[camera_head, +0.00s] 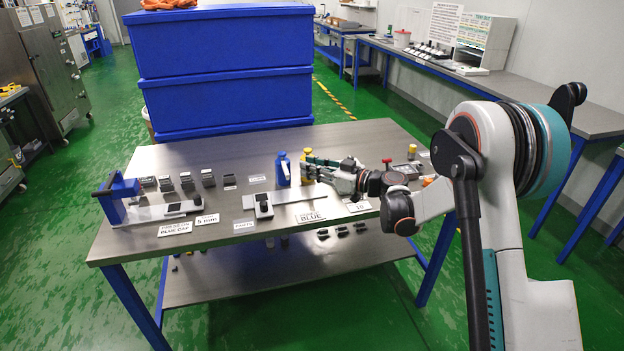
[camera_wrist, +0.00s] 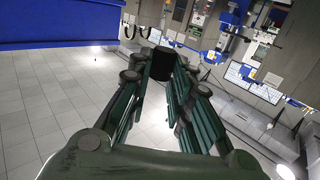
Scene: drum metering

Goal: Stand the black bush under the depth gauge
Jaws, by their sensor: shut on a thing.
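My gripper (camera_head: 305,158) reaches left over the middle of the table. In the wrist view, its green fingers are closed around a small black piece (camera_wrist: 163,62), which looks like the black bush. The piece is held at the fingertips, clear of the table; in the head view it is too small to make out. A blue upright stand on a pale base (camera_head: 120,193) is at the table's left end, away from my gripper. It may be the depth gauge, but I cannot tell for sure.
Several dark blocks (camera_head: 187,181) stand along the back left. A blue bottle-like thing (camera_head: 283,168) stands close left of my gripper. A pale plate with a dark piece (camera_head: 264,206) lies in front. Large blue bins (camera_head: 225,70) rise behind the table. Black pieces (camera_head: 342,231) lie on the lower shelf.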

